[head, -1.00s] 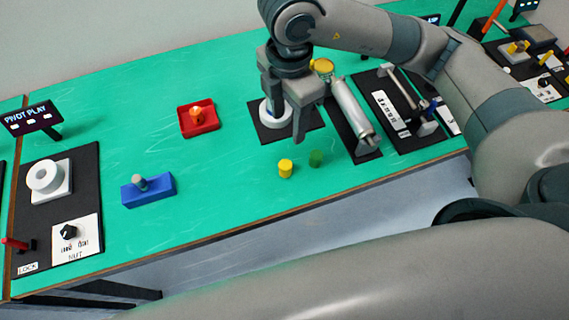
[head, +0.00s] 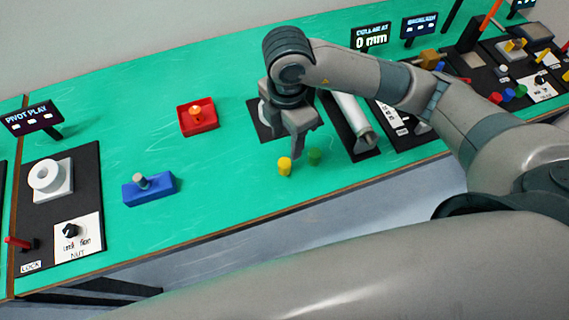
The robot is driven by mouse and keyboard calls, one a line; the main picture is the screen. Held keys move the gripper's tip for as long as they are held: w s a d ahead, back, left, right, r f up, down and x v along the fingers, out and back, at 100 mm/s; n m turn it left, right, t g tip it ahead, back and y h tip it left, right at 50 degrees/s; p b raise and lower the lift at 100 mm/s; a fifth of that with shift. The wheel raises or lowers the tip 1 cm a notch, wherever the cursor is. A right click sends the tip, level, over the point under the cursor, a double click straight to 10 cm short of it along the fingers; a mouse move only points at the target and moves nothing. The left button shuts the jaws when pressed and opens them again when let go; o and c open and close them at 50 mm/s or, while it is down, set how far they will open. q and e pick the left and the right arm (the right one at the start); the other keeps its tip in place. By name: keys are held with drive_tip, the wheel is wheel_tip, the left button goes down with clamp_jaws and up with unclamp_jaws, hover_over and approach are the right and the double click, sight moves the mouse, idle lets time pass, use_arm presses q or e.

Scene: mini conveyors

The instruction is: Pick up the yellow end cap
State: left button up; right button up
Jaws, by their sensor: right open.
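The yellow end cap (head: 285,167) stands on the green table near its front edge, a small yellow cylinder. My right gripper (head: 297,150) is open and points down, with its fingertips just above and behind the yellow cap. One finger comes down close to the cap's upper right; I cannot tell whether they touch. The other finger is partly hidden by the gripper body. My left gripper is not in view.
A grey cylinder (head: 353,124) on a black mat lies further right. A red tray (head: 198,118) and a blue block (head: 149,189) are at left. The table's front edge is near.

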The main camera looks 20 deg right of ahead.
hover_over(285, 163)
drive_tip(key=shift+d+f, duration=0.15)
drive_tip(key=shift+f, duration=2.3)
drive_tip(key=shift+p, duration=0.3)
drive_tip(key=shift+f+p, duration=0.5)
drive_tip(key=shift+f, duration=0.1)
wheel_tip(285, 163, down, 3)
drive_tip(key=shift+f+p, duration=0.1)
drive_tip(key=shift+p, duration=0.6)
drive_tip(key=shift+f, duration=0.4)
drive_tip(key=c, duration=1.1)
